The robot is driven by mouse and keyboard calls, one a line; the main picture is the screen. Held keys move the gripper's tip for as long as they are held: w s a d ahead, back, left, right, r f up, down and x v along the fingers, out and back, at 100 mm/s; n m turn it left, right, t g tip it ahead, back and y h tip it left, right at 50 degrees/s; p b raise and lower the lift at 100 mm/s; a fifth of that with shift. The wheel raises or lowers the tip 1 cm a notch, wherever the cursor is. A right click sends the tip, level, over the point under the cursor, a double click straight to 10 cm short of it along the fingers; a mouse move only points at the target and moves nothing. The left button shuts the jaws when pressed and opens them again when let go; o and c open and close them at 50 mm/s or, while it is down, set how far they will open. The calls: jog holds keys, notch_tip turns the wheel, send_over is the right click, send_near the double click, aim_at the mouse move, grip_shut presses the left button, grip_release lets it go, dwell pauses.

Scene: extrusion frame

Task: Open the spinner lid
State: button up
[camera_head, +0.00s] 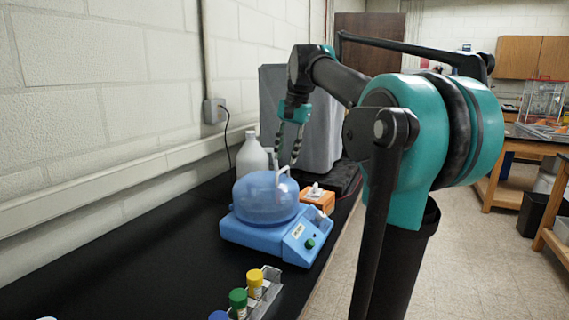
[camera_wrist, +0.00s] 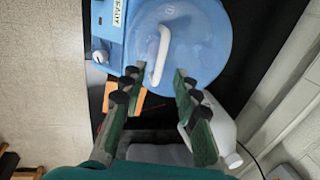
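The blue spinner (camera_head: 263,238) stands on the black bench, with its translucent blue dome lid (camera_head: 262,205) closed on top. The lid has a white arched handle (camera_head: 283,172), which shows clearly in the wrist view (camera_wrist: 161,55). My gripper (camera_head: 287,160) is above the lid, pointing down, near the handle. In the wrist view, my gripper (camera_wrist: 157,76) has its fingers spread apart with nothing between them. The handle appears just beyond the fingertips, roughly in line with the gap. I cannot tell the exact height between fingertips and handle.
A white bottle (camera_head: 251,158) stands behind the spinner, close to the fingers in the wrist view (camera_wrist: 215,130). An orange box (camera_head: 319,199) sits beside the spinner. A tube rack (camera_head: 266,292) with coloured caps is in front. The wall is at left; a grey case (camera_head: 320,130) stands behind.

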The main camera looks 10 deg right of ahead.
aim_at(283, 169)
jog(key=shift+w+a+f, duration=0.1)
jog(key=shift+a+f, duration=0.05)
jog(key=shift+f, duration=0.7)
jog(key=shift+w+a+f, duration=0.1)
jog(key=shift+f, duration=0.7)
grip_shut()
